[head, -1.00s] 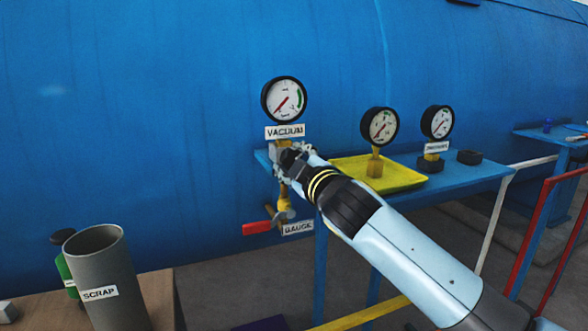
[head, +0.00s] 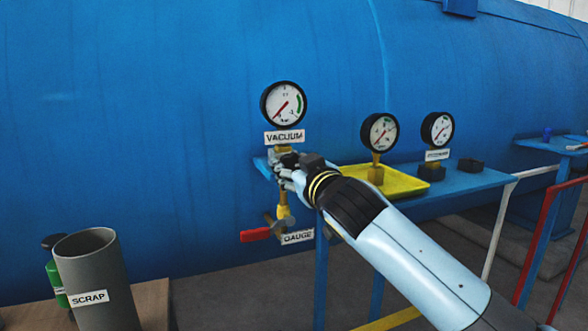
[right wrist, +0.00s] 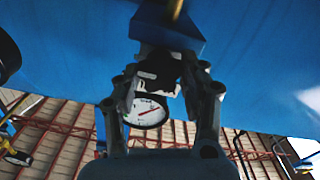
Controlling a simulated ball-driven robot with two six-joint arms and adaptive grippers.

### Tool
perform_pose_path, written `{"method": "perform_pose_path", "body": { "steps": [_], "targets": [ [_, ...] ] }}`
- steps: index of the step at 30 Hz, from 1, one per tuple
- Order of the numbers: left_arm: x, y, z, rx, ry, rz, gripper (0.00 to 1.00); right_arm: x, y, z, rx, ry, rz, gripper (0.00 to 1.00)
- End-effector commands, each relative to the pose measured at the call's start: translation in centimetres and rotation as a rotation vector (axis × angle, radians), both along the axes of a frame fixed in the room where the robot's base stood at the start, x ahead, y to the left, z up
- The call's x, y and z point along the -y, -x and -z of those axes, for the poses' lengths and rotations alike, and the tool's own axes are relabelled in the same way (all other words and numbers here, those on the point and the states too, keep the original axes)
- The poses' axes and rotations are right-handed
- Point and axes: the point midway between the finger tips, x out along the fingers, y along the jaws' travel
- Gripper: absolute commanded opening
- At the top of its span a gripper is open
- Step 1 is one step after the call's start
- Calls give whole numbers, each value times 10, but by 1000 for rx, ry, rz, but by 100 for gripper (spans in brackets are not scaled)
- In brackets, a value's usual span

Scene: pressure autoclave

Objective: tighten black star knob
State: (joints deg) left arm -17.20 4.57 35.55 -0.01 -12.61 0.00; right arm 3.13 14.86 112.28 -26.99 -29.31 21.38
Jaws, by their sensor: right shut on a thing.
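My right gripper (head: 284,166) is at the fitting just below the vacuum gauge (head: 284,104) and its VACUUM label (head: 284,137). In the right wrist view its two grey fingers (right wrist: 166,88) are shut on a dark thing (right wrist: 172,70), which I take to be the black star knob. The knob's shape is mostly hidden by the fingers in both views. The gauge's white face also shows behind the fingers in the right wrist view (right wrist: 147,112). My left gripper is not in view.
Below the gripper are a brass valve (head: 284,212) with a red handle (head: 254,236) and a GAUGE label (head: 298,237). Right of it, a blue shelf (head: 470,181) holds a yellow tray (head: 405,184) and two more gauges. A grey SCRAP bin (head: 95,260) stands lower left.

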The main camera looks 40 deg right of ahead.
Motion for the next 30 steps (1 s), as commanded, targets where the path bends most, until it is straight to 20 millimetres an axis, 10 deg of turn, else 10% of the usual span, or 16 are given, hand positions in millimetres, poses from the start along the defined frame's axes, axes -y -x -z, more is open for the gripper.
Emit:
{"method": "perform_pose_path", "body": {
  "steps": [14, 15, 19, 30],
  "targets": [
    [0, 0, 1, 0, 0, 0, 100, 0, 1, 4, -7, -15, 2, 10],
    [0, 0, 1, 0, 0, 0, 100, 0, 1, 4, -7, -15, 2, 48],
    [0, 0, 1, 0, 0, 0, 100, 0, 0, 3, -4, -14, 1, 65],
    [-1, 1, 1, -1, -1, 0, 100, -2, 7, 2, -1, -11, 0, 66]
  ]
}}
